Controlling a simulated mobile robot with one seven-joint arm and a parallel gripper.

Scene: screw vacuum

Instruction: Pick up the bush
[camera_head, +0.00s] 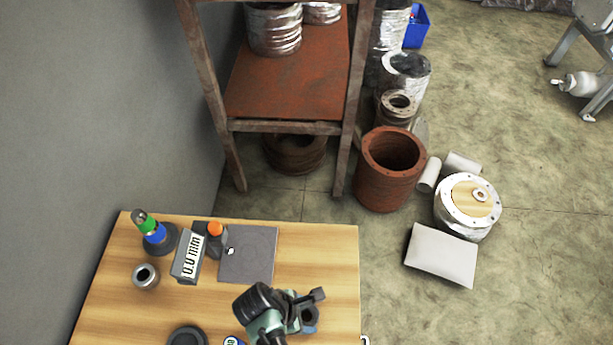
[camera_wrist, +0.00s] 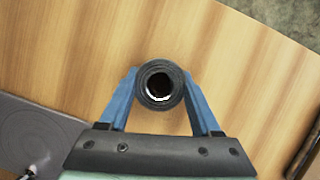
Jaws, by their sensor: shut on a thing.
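The bush is a short dark grey, round tube with an open bore. In the wrist view the bush (camera_wrist: 160,66) stands between the two blue fingers of my gripper (camera_wrist: 160,92), end-on to the camera, with one finger against each side. My gripper is shut on it. In the head view my gripper (camera_head: 309,322) is over the front right part of the wooden table, and only a little of the bush (camera_head: 310,313) shows there, mostly hidden by the gripper. I cannot tell whether the bush touches the table or is lifted.
A rusty shelf (camera_head: 285,90) stands behind. The table's right side is mostly bare.

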